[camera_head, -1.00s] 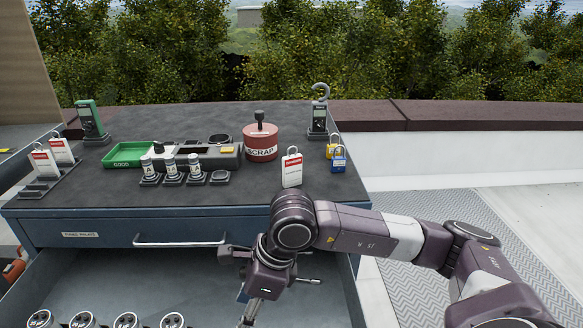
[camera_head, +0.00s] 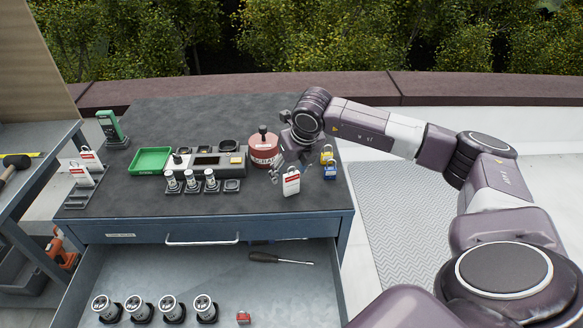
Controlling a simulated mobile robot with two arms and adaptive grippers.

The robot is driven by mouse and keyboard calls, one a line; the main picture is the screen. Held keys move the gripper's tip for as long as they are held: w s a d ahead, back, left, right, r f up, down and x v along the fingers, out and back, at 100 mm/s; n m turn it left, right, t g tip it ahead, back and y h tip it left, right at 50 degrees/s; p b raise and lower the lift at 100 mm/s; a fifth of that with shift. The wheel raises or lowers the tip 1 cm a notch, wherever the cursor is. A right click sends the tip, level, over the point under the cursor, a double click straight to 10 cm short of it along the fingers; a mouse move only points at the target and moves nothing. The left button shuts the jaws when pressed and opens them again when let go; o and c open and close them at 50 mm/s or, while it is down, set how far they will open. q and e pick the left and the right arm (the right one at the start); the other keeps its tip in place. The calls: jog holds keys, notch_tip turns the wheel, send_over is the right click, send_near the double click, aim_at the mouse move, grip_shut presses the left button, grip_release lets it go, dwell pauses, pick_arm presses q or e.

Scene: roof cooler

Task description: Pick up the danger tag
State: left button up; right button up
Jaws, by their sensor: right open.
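A white danger tag (camera_head: 291,183) with a red band stands at the right front of the cabinet top. Two similar red-and-white tags (camera_head: 80,176) are on a rack at the left end of the top. My right gripper (camera_head: 291,163) is over the top, just behind and above the front tag, beside the red scrap can. Its fingers are open, small and partly lost against the can and tag. I cannot tell whether they touch the tag. My left gripper is out of view.
The red scrap can (camera_head: 264,148) is close to the right gripper's left. Yellow (camera_head: 327,153) and blue (camera_head: 330,171) padlocks stand to its right. A green tray (camera_head: 151,160) and small jars (camera_head: 190,180) are further left. The open drawer (camera_head: 275,285) holds several cylinders and a screwdriver (camera_head: 280,258).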

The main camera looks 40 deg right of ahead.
aim_at(292, 175)
jog(key=shift+m, duration=0.3)
jog(key=f+p, duration=0.1)
jog(key=w+d+f+p, duration=0.1)
jog(key=f, duration=0.1)
jog(key=w+d+f+p, duration=0.1)
jog(key=f, duration=0.1)
jog(key=shift+w+d+f+p, duration=0.2)
jog(key=shift+f+p, duration=0.05)
jog(key=shift+p, duration=0.1)
jog(key=shift+w+f, duration=0.15)
jog(key=shift+f, duration=0.3)
jog(key=c, duration=1.1)
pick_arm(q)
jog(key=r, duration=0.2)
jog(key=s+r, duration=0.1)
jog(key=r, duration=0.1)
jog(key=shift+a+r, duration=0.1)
pick_arm(e)
jog(key=shift+r, duration=0.15)
